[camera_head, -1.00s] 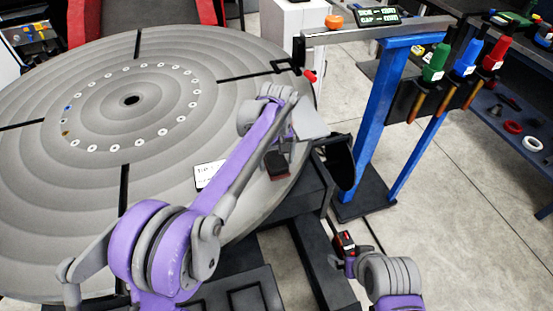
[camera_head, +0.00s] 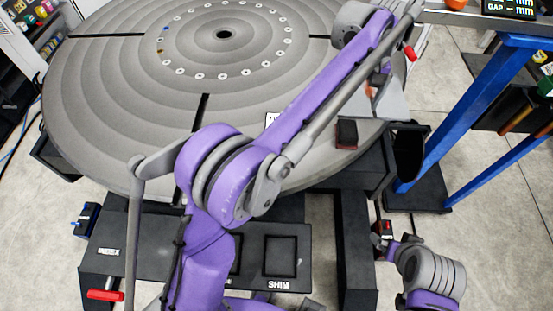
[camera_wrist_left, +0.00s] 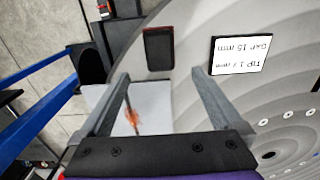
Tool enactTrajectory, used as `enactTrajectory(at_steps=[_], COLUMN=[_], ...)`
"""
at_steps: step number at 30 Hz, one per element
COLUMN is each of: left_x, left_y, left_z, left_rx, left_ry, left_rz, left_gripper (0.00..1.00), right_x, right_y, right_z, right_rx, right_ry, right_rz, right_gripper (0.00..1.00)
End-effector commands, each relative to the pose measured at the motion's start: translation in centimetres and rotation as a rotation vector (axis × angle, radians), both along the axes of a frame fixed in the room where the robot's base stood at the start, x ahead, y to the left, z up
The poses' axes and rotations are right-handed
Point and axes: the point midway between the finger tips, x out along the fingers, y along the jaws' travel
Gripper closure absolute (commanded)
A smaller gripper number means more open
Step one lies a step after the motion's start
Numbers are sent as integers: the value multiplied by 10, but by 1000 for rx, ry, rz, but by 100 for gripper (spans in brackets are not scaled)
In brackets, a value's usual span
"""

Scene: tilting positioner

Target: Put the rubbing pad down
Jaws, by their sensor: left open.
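The rubbing pad, a dark block with a reddish edge, lies on the rim of the grey round table (camera_head: 100,120). The pad shows in the head view (camera_head: 346,134) and in the left wrist view (camera_wrist_left: 158,48). My left gripper (camera_head: 377,86) is open above the table edge, and nothing is between its fingers. In the left wrist view the gripper (camera_wrist_left: 158,78) has its fingers spread, with the pad ahead of the fingertips and apart from them. My right gripper (camera_head: 383,234) is low at the right; its jaws are too small to read.
A pale plate (camera_wrist_left: 152,112) with an orange smear lies under the left finger in the wrist view. A white card (camera_wrist_left: 240,55) lies beside the pad. A black bin (camera_head: 408,150) and a blue stand (camera_head: 480,105) are at the right. A black tray (camera_head: 130,250) is in front.

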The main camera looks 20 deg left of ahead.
Motion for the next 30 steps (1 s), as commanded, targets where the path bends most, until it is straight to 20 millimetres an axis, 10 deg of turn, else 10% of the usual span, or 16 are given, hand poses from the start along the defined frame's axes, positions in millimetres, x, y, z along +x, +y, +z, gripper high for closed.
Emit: enactTrajectory(at_steps=[13,24,30], left_x=[-105,-243,-279], left_y=[98,163,174], left_z=[-6,-88,-121], left_rx=[-21,41,72], left_ry=[-202,-411,-466], left_rz=[-127,-260,-298], left_gripper=[0,0,0], right_x=[0,0,0], right_y=[0,0,0], right_z=[0,0,0], right_rx=[0,0,0], right_ry=[0,0,0], right_rz=[0,0,0], right_gripper=[1,1,1])
